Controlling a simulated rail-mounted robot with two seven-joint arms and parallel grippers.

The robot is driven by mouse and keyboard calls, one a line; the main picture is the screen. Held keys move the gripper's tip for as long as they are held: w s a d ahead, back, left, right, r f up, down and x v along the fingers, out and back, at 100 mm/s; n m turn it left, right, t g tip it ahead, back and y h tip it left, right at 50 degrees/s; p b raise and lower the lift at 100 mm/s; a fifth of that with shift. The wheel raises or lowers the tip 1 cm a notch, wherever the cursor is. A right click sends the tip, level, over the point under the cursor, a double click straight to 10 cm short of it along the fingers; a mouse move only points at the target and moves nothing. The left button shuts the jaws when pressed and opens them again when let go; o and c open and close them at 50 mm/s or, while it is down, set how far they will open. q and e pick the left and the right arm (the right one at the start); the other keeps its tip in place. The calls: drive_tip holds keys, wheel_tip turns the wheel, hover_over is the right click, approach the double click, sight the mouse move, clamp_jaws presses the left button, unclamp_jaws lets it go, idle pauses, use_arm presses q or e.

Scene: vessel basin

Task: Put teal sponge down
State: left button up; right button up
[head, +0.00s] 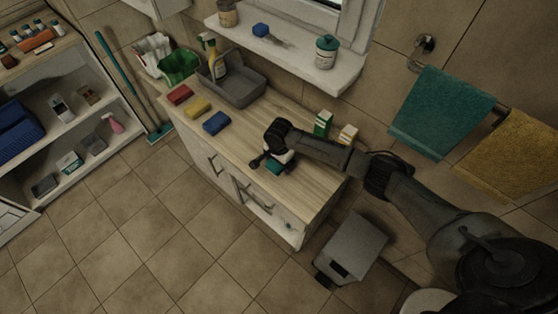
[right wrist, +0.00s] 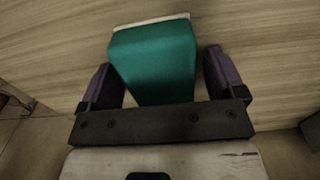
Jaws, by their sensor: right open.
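The teal sponge (right wrist: 153,60) lies on the wooden counter top in the right wrist view, between the two fingers of my right gripper (right wrist: 165,85). The jaws are open, with a narrow gap visible at the sponge's right side; on the left the finger is very close to it. In the head view the sponge (head: 273,168) shows as a small teal patch under my right gripper (head: 268,163), near the counter's front edge. Most of it is hidden there by the hand. My left gripper is not in view.
On the counter (head: 240,143) are red (head: 180,94), yellow (head: 198,107) and blue (head: 216,123) sponges, a grey basin (head: 238,92) and two small boxes, green (head: 322,123) and yellow (head: 347,135). A grey bin (head: 352,248) stands on the floor at right.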

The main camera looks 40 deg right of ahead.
drive_tip(key=shift+r, duration=0.2)
wheel_tip(320, 180, up, 12)
drive_tip(key=s+a+f+n, duration=0.1)
drive_tip(key=s+a+f, duration=0.1)
drive_tip(key=s+a+f+n, duration=0.4)
drive_tip(key=a, duration=0.1)
drive_tip(key=shift+s+t+y+p, duration=0.1)
drive_tip(key=shift+t+y+p, duration=0.2)
drive_tip(key=shift+p, duration=0.05)
drive_tip(key=s+a+f+n+t, duration=0.1)
drive_tip(key=s+a+n, duration=0.35)
drive_tip(key=s, duration=0.45)
drive_tip(key=s+a+f+n+t, duration=0.1)
drive_tip(key=s+a+f+n, duration=0.15)
drive_tip(key=s+n, duration=0.45)
drive_tip(key=s+d+r+n+t, duration=0.1)
drive_tip(key=s+r, duration=0.3)
drive_tip(key=s, duration=0.6)
drive_tip(key=shift+s+d+n, duration=0.2)
drive_tip(key=shift+d+n, duration=0.25)
drive_tip(key=shift+d, duration=0.05)
drive_tip(key=shift+r, duration=0.1)
